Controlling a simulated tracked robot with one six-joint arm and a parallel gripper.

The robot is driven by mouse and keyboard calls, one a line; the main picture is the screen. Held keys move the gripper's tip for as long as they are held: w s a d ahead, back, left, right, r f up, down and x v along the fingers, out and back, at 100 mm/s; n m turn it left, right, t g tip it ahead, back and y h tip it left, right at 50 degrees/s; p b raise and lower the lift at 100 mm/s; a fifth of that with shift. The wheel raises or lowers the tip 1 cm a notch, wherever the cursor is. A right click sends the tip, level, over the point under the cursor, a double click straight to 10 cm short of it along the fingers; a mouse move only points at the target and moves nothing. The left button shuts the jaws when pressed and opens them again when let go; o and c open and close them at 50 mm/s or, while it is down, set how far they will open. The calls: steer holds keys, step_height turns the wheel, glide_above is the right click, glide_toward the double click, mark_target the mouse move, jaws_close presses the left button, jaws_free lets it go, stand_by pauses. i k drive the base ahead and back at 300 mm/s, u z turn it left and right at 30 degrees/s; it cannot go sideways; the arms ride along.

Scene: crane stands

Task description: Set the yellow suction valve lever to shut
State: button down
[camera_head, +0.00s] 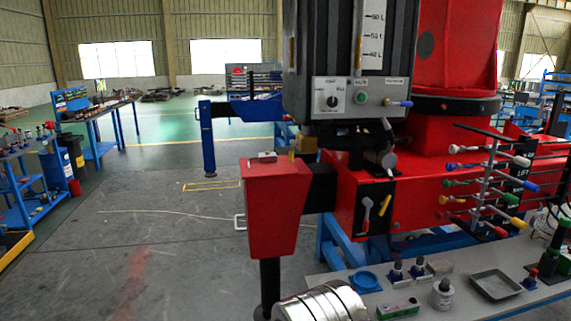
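Several yellow parts show in the head view, and I cannot tell for certain which one is the suction valve lever. A short yellow lever (386,201) stands tilted on a black plate on the red crane body, right beside a red and white lever (366,214). A small yellow piece (291,153) shows under the grey tank (300,60), beside a brass-coloured block (306,144). A grey valve fitting (380,158) with a pale tilted handle sits under the tank. No shut or open marking is readable. My gripper is not in view.
A lever bank (490,185) with coloured knobs sticks out at right. A red outrigger box (277,208) stands in front at left. A bench (460,300) with a tray and bottles fills the lower right. A silver ringed cylinder (322,303) is at the bottom.

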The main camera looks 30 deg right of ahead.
mark_target(292, 151)
steer(key=i, duration=0.95)
